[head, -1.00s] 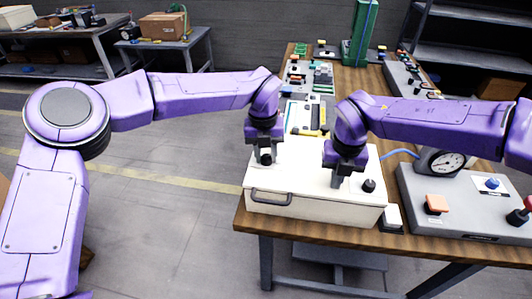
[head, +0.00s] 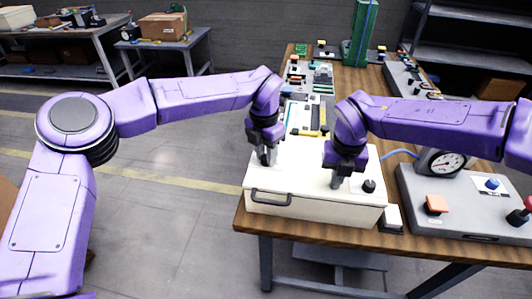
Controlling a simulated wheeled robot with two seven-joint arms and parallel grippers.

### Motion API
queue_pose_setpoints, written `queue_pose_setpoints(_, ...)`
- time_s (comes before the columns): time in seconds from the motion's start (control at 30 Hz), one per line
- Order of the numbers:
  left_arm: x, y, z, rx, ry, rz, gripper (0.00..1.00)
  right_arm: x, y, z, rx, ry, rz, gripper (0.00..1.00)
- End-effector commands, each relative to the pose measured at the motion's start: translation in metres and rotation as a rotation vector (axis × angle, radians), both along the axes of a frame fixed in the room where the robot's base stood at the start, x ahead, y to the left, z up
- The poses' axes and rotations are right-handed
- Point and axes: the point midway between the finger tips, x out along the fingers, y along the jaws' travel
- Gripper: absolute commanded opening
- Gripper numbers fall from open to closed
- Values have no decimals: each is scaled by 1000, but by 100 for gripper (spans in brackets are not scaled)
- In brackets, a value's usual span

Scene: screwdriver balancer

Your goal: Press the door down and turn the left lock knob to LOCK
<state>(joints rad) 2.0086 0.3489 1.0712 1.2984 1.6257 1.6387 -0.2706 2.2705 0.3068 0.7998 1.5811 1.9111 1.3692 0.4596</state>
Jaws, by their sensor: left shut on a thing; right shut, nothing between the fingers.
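A white box with a flat lid, the door (head: 308,178), stands at the near end of the wooden bench, its dark handle (head: 271,197) on the front face. The lid looks closed. My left gripper (head: 266,161) points down at the lid's left part and is shut on the left lock knob, which the fingers mostly hide. My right gripper (head: 336,184) is shut and empty, with its fingertips down at the lid's surface right of the middle. The black right knob (head: 369,186) stands free beside it. The lock markings are too small to read.
The floor to the left is clear.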

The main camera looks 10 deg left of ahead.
Motion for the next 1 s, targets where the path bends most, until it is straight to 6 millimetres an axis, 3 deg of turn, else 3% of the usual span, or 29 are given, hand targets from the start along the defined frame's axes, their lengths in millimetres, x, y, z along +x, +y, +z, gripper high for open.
queue_pose_setpoints(0.6,-1,0,-1,0,4,-38,2,0,-2,-3,-4,2,0,0)
queue_pose_setpoints(0.63,-1,0,-1,0,4,-38,39,0,-2,-3,-4,2,0,0)
queue_pose_setpoints(0.7,-1,0,-1,0,4,-38,58,0,-2,-3,-4,2,0,0)
queue_pose_setpoints(1.0,0,0,2,1,1,-38,58,0,-1,-2,-3,3,0,0)
